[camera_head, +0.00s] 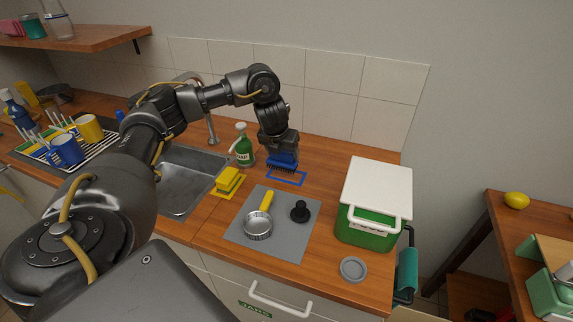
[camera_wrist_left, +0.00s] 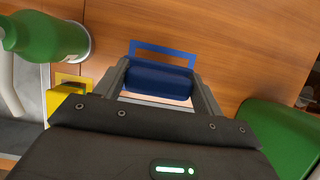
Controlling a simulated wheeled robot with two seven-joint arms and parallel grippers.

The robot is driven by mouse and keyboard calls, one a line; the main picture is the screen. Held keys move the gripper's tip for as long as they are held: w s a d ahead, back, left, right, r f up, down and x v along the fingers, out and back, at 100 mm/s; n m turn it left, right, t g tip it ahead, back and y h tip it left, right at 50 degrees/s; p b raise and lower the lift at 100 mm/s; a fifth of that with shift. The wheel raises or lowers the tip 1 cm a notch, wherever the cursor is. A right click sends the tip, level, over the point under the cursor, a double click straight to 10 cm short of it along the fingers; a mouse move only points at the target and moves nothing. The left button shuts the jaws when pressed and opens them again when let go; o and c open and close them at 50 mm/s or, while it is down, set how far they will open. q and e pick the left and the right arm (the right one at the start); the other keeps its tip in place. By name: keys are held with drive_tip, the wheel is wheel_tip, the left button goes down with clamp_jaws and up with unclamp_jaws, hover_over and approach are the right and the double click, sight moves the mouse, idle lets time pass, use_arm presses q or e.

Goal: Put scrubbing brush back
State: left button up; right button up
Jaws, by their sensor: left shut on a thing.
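The scrubbing brush (camera_head: 282,162) has a blue body and dark bristles. My left gripper (camera_head: 280,150) is shut on it and points down over the counter. In the left wrist view the blue brush (camera_wrist_left: 158,82) sits between the two fingers of the gripper (camera_wrist_left: 162,85). A blue rectangular outline (camera_head: 290,180) is marked on the counter just below and in front of the brush; it also shows in the wrist view (camera_wrist_left: 165,48). I cannot tell whether the bristles touch the counter. My right gripper is not in view.
A green soap bottle (camera_head: 243,150) stands left of the brush. A yellow sponge (camera_head: 229,179) lies by the sink (camera_head: 183,185). A grey mat (camera_head: 238,232) holds a strainer-like pan (camera_head: 259,222) and a black knob-like tool (camera_head: 300,211). A green-and-white box (camera_head: 372,195) stands to the right.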

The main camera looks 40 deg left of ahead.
sight(286, 161)
use_arm(q)
drive_tip(key=shift+w+f, duration=0.15)
drive_tip(key=shift+w, duration=0.05)
drive_tip(key=shift+w+d+f, duration=0.15)
drive_tip(key=shift+f, duration=0.15)
drive_tip(key=shift+w+d+f+b, duration=0.15)
drive_tip(key=shift+f+b, duration=0.15)
drive_tip(key=shift+f, duration=0.35)
drive_tip(key=shift+w+f+b, duration=0.1)
drive_tip(key=shift+f+b, duration=0.15)
drive_tip(key=shift+f, duration=0.35)
drive_tip(key=shift+w+f, duration=0.15)
drive_tip(key=shift+f, duration=0.25)
